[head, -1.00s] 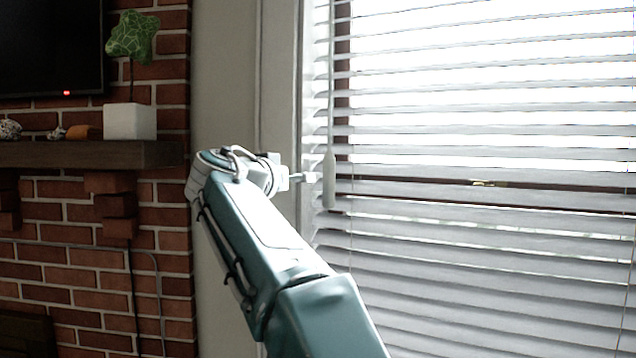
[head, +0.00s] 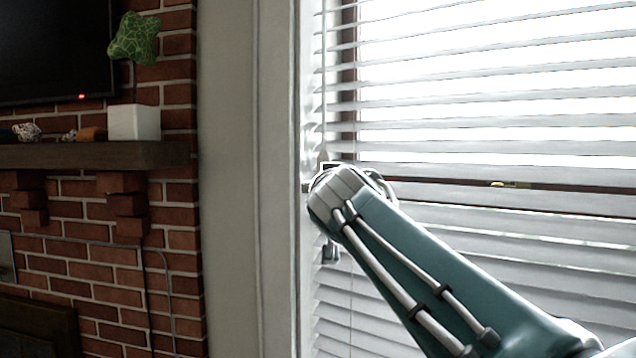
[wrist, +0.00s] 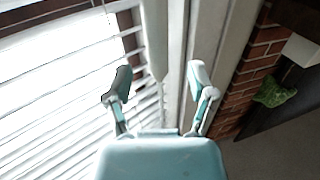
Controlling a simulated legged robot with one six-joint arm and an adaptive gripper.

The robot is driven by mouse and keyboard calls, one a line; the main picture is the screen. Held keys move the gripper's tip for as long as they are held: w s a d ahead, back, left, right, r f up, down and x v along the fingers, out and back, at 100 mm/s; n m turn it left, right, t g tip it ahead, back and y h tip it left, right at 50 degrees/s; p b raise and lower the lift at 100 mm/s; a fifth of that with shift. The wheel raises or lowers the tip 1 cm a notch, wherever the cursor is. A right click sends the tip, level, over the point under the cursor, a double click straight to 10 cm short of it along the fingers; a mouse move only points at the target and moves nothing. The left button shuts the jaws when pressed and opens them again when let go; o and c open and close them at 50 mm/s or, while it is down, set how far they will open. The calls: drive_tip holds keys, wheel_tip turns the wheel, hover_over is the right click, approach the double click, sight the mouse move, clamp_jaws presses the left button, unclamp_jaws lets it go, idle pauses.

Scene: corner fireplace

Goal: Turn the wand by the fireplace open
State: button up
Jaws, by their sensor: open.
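The wand (wrist: 155,38) is a pale grey rod with a thicker, rounded end. In the wrist view it reaches down from the top edge, in front of the blinds. My gripper (wrist: 159,80) is open, with one finger on each side of the line of the wand. In the head view my arm's wrist covers the wand's handle and most of my gripper at the window's left edge.
White slatted blinds (head: 450,130) cover the window, its frame (head: 278,180) close to my wrist. To the left is a brick fireplace (head: 90,270) with a wooden mantel (head: 90,155).

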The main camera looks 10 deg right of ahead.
drive_tip(key=w, duration=0.2)
drive_tip(key=w+d, duration=0.1)
drive_tip(key=w, duration=0.2)
drive_tip(key=shift+w+d, duration=0.15)
drive_tip(key=shift+w, duration=0.75)
clamp_jaws()
